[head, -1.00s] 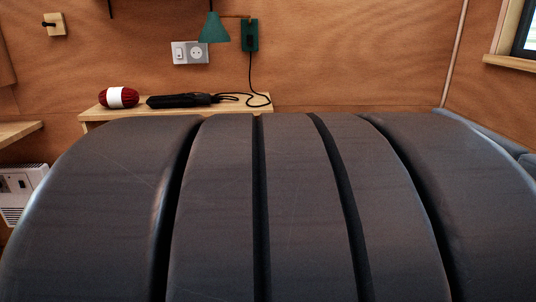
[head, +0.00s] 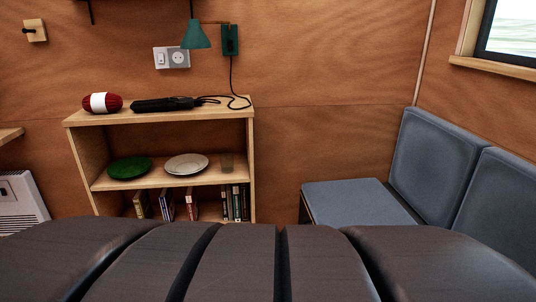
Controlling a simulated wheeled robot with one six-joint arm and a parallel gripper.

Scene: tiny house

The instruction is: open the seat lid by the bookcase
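The bookcase (head: 249,150) stands against the wooden back wall, left of centre. To its right is a bench seat with a blue-grey cushioned top (head: 355,200), which looks flat and shut. A grey back cushion (head: 432,160) stands upright along the right wall behind the seat. A gap of floor or wall lies between bookcase and seat. The lower front of the seat is hidden by a large dark, ribbed, rounded shape across the bottom of the view. My gripper is not in view.
The bookcase top holds a red yarn ball (head: 88,103) and a black folded umbrella (head: 163,104). Its shelves hold a green plate (head: 130,168), a white plate (head: 186,164), a glass and books. A white heater (head: 22,200) is at the left, a window at the upper right.

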